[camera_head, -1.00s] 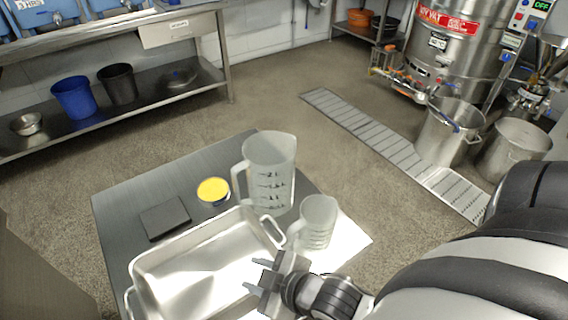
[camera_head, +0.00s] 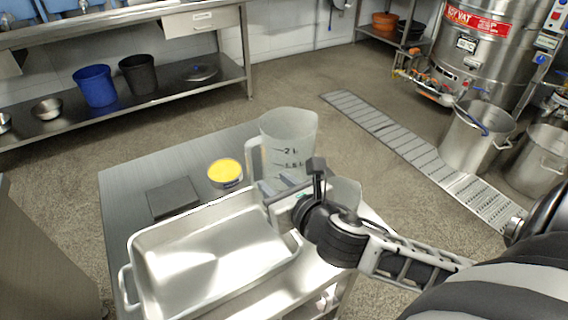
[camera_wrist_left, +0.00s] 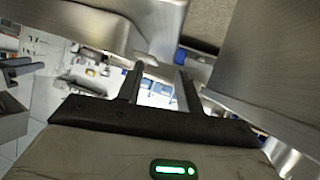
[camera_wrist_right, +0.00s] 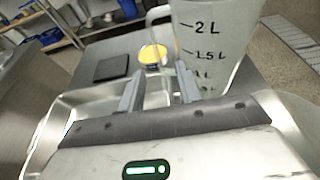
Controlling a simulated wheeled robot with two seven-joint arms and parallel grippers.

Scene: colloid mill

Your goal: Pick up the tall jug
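The tall jug (camera_head: 288,133) is translucent with dark volume marks and stands upright at the back of the steel table (camera_head: 128,191). Its handle is on its left side. In the right wrist view the jug (camera_wrist_right: 222,35) is just ahead, with its handle near the fingers. My right gripper (camera_head: 279,186) is open and empty, in front of the jug and over the tray's back right corner. It hides the jug's lower part. In the right wrist view the two fingers (camera_wrist_right: 157,92) are apart. My left gripper (camera_wrist_left: 160,84) is open and empty, away from the jug.
A smaller jug (camera_head: 345,190) stands right of the tall one, mostly hidden by my right gripper. A metal tray (camera_head: 135,246) fills the table front. A yellow-topped tub (camera_head: 225,172) and a dark flat block (camera_head: 172,197) lie left of the tall jug.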

